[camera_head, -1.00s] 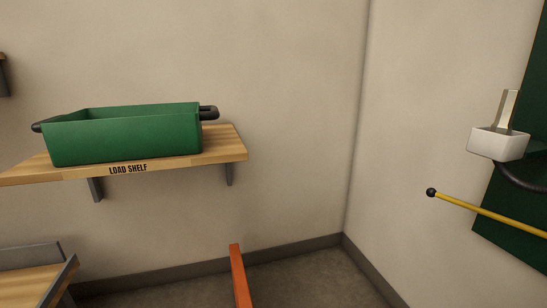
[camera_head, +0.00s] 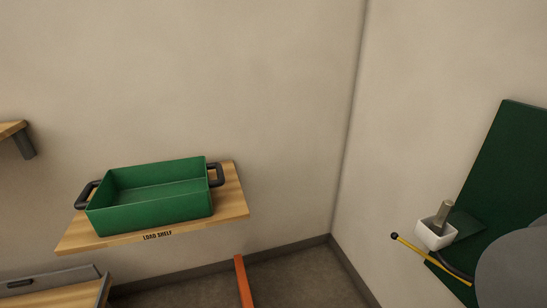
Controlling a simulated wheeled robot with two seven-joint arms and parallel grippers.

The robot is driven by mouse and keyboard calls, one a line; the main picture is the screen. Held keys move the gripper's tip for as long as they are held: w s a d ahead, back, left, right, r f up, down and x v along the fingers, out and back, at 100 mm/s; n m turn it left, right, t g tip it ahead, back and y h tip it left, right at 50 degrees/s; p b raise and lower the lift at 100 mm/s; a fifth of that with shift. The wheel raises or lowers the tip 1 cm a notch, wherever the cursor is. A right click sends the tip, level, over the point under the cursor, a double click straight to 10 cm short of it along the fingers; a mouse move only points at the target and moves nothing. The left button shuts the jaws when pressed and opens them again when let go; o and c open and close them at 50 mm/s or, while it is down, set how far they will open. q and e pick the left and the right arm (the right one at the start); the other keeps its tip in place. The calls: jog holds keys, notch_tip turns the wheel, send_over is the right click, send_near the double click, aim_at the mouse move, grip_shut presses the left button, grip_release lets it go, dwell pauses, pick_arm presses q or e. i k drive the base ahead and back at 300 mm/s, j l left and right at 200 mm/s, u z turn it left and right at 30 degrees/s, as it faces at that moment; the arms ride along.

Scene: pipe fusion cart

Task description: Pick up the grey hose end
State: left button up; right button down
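A grey stub (camera_head: 444,213), which looks like the grey hose end, stands tilted in a small white square cup (camera_head: 435,235) at the right. A dark curved hose (camera_head: 457,271) shows below the cup and runs toward the right, where a large grey rounded shape hides the rest. Whether the stub and hose join inside the cup is hidden. Neither of my grippers is in view. The grey rounded shape at the lower right edge may be part of my own arm; no fingers show on it.
A dark green panel (camera_head: 505,170) is behind the cup. A yellow rod (camera_head: 425,256) with a black ball tip sticks out left below it. A green tub (camera_head: 150,200) sits empty on the wooden load shelf (camera_head: 232,205). An orange bar (camera_head: 243,282) rises from the floor.

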aim_at(438, 226)
jog(key=z, duration=1.3)
jog(key=i+j, duration=0.1)
jog(key=j, duration=0.25)
jog(key=i+j, duration=0.1)
jog(key=j, duration=0.25)
